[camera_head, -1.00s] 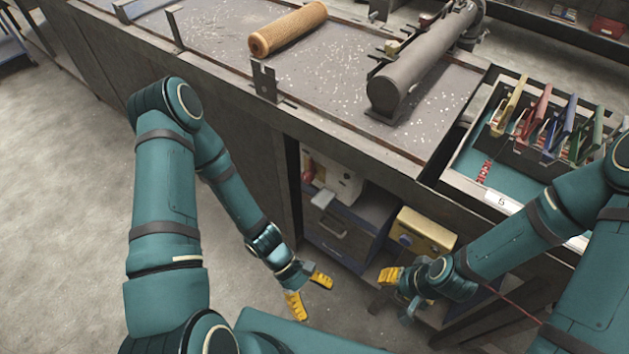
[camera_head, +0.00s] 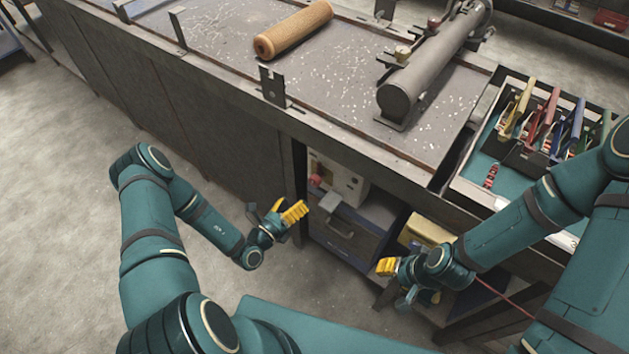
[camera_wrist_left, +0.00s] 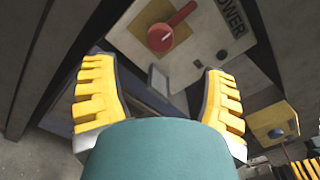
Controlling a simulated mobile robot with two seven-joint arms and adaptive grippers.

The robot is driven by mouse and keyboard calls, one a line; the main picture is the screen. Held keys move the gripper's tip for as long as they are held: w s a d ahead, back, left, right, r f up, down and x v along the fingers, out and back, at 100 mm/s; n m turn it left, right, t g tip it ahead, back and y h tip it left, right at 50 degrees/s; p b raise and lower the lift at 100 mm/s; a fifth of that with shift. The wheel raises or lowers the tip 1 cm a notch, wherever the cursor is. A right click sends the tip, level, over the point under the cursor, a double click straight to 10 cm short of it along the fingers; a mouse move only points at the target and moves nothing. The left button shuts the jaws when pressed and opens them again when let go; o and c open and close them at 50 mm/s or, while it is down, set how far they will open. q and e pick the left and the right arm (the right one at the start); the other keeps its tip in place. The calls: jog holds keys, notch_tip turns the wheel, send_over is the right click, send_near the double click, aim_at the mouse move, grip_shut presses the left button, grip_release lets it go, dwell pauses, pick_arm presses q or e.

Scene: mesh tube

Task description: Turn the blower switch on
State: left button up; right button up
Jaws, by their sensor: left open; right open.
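The blower switch (camera_wrist_left: 172,30) is a red rotary handle on a cream panel, with part of the word "BLOWER" beside it in the left wrist view. Its lever points to the upper right there. In the head view the red switch (camera_head: 316,181) shows small on the cream box (camera_head: 340,178) under the bench. My left gripper (camera_head: 290,208) is open and empty, just left of and below the switch. In the left wrist view its yellow fingers (camera_wrist_left: 160,102) are spread, with the switch ahead, apart from them. My right gripper (camera_head: 388,278) is open and empty, lower right near the yellow box.
A dark drawer unit (camera_head: 345,240) stands below the cream box. A yellow box (camera_head: 425,232) sits to its right, partly behind my right arm. The bench edge (camera_head: 340,140) overhangs the opening. Open floor (camera_head: 60,220) lies to the left.

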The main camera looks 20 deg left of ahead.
aim_at(312, 183)
pick_arm(q)
jog(key=b+x, duration=0.1)
jog(key=x, duration=0.9)
jog(key=shift+w+d, duration=0.1)
jog(key=shift+w, duration=0.05)
jog(key=c, duration=1.2)
